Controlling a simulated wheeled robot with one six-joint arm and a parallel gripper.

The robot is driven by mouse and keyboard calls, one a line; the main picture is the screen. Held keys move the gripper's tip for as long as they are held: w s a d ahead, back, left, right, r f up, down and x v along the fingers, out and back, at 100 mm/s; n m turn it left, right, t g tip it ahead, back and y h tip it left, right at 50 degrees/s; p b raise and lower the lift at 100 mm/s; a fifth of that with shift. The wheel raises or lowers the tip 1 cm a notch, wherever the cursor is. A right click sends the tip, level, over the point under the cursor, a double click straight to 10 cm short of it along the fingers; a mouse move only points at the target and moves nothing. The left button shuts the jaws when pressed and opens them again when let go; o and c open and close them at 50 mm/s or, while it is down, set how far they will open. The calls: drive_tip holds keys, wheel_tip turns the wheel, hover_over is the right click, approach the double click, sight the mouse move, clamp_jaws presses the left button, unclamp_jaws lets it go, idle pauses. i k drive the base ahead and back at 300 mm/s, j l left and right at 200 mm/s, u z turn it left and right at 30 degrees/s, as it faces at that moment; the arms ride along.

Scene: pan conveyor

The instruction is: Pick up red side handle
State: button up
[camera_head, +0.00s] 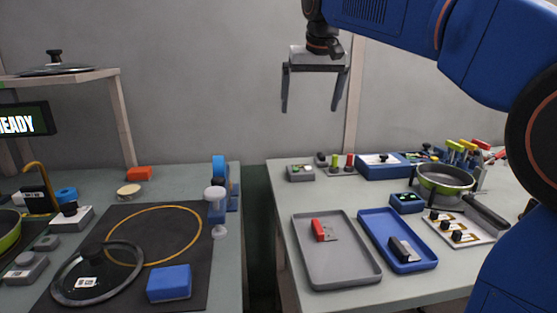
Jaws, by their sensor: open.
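The red side handle (318,229) lies in the left part of the grey tray (350,277) on the right table. It has a red grip with a small grey metal piece at its right side. My gripper (310,108) hangs high above the back of the right table, fingers pointing down. It is open and empty, well above and apart from the handle. Nothing hides the handle.
A blue tray (424,264) with a dark handle-like part (403,249) stands right of the grey tray. A green pan (445,185) is at the back right. A gap (259,230) separates the tables. A glass lid (70,281) lies on the left table.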

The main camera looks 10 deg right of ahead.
sight(322, 232)
drive_tip(key=k, duration=1)
